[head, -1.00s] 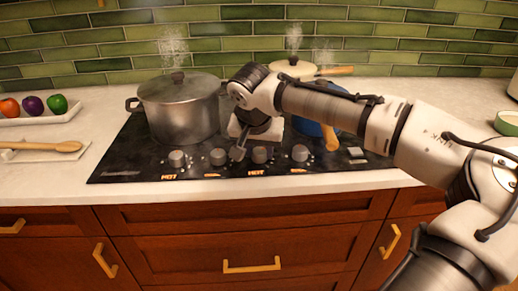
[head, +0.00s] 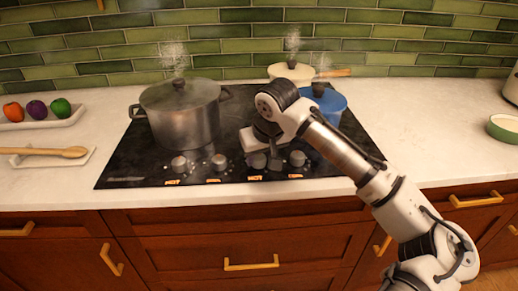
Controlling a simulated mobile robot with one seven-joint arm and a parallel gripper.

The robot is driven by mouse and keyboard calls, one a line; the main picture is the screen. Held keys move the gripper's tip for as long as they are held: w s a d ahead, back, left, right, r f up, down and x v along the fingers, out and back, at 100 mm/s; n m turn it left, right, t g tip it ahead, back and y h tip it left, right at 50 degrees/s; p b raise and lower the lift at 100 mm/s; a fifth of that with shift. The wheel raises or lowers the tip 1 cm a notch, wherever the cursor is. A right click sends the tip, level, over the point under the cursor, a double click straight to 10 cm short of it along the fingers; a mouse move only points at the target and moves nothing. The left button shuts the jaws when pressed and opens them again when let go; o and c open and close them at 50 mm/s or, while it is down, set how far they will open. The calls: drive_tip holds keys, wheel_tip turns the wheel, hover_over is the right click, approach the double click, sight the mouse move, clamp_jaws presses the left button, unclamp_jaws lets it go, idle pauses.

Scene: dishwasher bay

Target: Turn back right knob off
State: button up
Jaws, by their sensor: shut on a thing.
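A row of grey knobs runs along the front of the black cooktop (head: 140,172). The third knob from the left (head: 257,161) has an orange label below it that appears to read HOT. My gripper (head: 267,160) points down at the front of the cooktop and appears shut on this third knob. A dark finger shows at the knob's right side; the other finger is not clear. The fourth knob (head: 297,159) is just to the right, and the second knob (head: 219,162) is to the left, both free. The cream lidded pan (head: 291,72) at the back right steams.
A large steaming metal pot (head: 181,112) stands left of my gripper. A blue pot (head: 325,100) stands close behind my arm. A tray with a wooden spoon (head: 55,152) lies at far left. The counter right of the cooktop is mostly clear.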

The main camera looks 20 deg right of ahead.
drive_tip(key=n+y+p, duration=0.1)
drive_tip(key=n, duration=0.4)
drive_tip(key=shift+d+g+y+p, duration=0.15)
drive_tip(key=shift+g+y+p, duration=0.25)
idle(0.3)
drive_tip(key=o, duration=1)
drive_tip(key=b+v, duration=0.1)
drive_tip(key=v, duration=1.2)
drive_tip(key=shift+d+r, duration=0.2)
drive_tip(key=shift+r, duration=0.15)
drive_tip(key=shift+s, duration=0.15)
